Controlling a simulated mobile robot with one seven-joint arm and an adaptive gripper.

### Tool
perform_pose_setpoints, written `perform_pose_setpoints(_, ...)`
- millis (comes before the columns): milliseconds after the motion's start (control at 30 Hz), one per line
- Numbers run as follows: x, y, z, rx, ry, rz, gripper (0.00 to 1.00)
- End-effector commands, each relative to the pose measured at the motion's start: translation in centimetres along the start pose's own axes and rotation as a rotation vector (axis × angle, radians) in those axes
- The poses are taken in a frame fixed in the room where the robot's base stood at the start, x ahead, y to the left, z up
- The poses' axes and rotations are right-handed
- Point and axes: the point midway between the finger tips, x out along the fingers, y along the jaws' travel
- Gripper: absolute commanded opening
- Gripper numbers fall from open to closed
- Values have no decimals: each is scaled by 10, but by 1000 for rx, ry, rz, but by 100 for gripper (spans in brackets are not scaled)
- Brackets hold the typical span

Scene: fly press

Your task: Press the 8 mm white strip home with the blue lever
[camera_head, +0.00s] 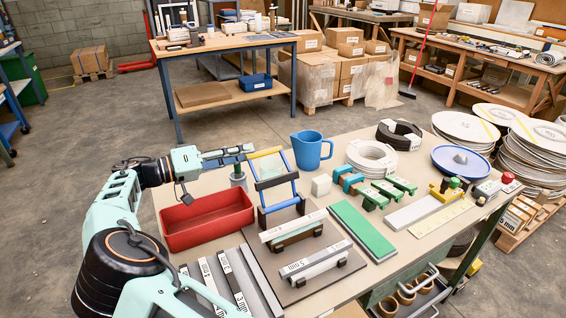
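A small frame with blue bars (280,206) stands at the middle of the bench, with a yellow bar at its top and a pale green panel. A dark blue bar (277,181) crosses it; I cannot tell whether it is the blue lever. Two pale strips sit in dark holders on a dark plate: one at the back (292,226) and a labelled one in front (314,262). More labelled strips (236,284) lie at the front left. The millimetre numbers are too small to read surely. My gripper (243,153) is beside the frame's upper left; its fingers are unclear.
A red tray (207,222) lies below my arm. A grey cylindrical piece (238,177) stands beneath my gripper. A blue jug (311,150) stands behind the frame.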

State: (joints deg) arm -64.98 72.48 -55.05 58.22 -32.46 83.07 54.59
Motion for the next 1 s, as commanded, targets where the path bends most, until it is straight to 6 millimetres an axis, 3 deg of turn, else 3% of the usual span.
perform_pose_setpoints(67,1,-10,9,-8,19,41,30)
perform_pose_setpoints(267,7,-8,11,-13,31,76,30)
perform_pose_setpoints(700,82,-2,9,-15,29,74,30)
perform_pose_setpoints(1000,108,0,8,-14,30,73,30)
